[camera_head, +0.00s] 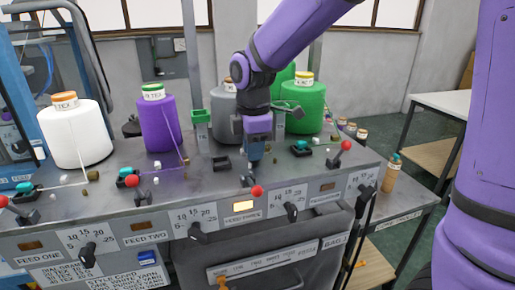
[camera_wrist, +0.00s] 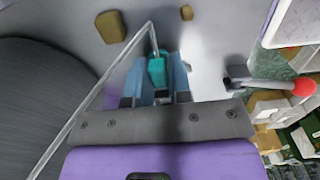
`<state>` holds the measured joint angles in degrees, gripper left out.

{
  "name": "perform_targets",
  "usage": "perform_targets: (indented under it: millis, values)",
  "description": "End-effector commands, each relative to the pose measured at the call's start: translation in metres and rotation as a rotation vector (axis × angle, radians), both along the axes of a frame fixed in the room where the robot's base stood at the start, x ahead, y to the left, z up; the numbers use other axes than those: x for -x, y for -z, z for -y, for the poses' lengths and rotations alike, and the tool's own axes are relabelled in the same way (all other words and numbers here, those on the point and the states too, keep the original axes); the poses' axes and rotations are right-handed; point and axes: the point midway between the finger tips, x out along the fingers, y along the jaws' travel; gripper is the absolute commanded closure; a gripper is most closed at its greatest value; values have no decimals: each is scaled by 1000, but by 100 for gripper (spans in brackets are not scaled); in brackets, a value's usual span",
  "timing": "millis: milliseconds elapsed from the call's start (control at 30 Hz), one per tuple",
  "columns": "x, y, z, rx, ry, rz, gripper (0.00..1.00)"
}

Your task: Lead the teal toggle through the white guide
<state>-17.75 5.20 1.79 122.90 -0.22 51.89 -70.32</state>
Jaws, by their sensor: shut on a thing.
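My gripper (camera_wrist: 160,72) has its blue fingers closed around a teal toggle (camera_wrist: 157,70) in the wrist view. A grey yarn runs from the toggle's far end and bends back to the lower left beside the dark grey cone (camera_wrist: 38,95). In the head view my gripper (camera_head: 256,158) points down over the deck in front of the grey cone (camera_head: 222,108); the held toggle is hidden there. Small pale pieces lie on the deck, one near the white cone (camera_head: 64,180) and one near the purple cone (camera_head: 156,181). I cannot tell which is the white guide.
Tan pegs (camera_wrist: 110,25) stand beyond the toggle. A red-knobbed lever (camera_wrist: 304,86) is right of my gripper. Other teal toggles (camera_head: 127,172) sit in dark holders on the deck. An empty-looking dark holder (camera_head: 222,163) is left of my gripper. A green cone (camera_head: 304,105) stands right.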

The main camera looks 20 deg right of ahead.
Motion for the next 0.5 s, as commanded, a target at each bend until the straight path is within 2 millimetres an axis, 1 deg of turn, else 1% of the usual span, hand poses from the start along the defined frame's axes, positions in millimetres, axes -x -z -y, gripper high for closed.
perform_targets:
  millis: [500]
  values:
    - [0, 0, -23, 0, -2, 0, 94]
